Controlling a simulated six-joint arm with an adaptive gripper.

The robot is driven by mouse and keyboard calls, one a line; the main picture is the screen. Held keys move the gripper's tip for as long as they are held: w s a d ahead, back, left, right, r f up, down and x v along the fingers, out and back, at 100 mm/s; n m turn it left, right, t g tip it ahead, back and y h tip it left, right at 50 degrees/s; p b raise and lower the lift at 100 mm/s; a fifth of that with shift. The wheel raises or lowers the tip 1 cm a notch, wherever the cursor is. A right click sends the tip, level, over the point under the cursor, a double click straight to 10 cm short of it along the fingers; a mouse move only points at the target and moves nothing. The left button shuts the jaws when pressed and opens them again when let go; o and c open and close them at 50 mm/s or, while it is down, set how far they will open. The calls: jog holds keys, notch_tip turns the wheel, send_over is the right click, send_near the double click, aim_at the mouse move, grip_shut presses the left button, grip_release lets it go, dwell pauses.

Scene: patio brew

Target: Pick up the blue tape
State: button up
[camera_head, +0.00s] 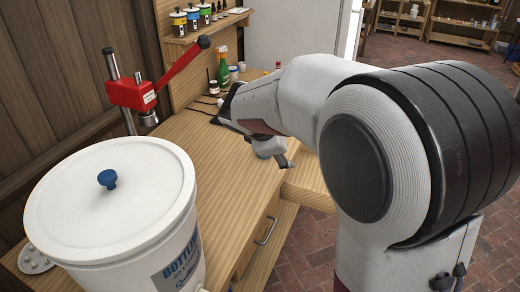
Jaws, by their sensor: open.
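My gripper (272,150) is over the wooden bench near its right edge, pointing down and partly hidden by my own wrist. It is open. A small bluish edge shows just under and beside the fingers; it may be the blue tape, but most of it is hidden and I cannot tell for sure. I cannot tell whether the fingers touch it.
A white lidded bucket (115,205) fills the near left of the wooden bench (205,145). A red lever press (132,93) stands behind it. Bottles, including a green one (223,70), and jars stand at the back. The bench's middle is clear.

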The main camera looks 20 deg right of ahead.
jog(key=w+f+n+t, duration=0.1)
jog(key=w+f+n, duration=0.3)
jog(key=w, duration=0.3)
jog(key=w+f+n+h, duration=0.1)
jog(key=w+f+n, duration=0.4)
jog(key=w+f, duration=0.2)
jog(key=w+f+n+t, duration=0.1)
jog(key=w+f+n, duration=0.3)
jog(key=w+f, duration=0.2)
jog(key=shift+w+f+t, duration=0.15)
jog(key=shift+w+t, duration=0.15)
jog(key=shift+w, duration=0.55)
jog(key=shift+d, duration=0.15)
jog(key=shift+x, duration=1.2)
jog(key=shift+w+f, duration=0.1)
jog(key=shift+x, duration=2.5)
jog(key=shift+d, duration=0.1)
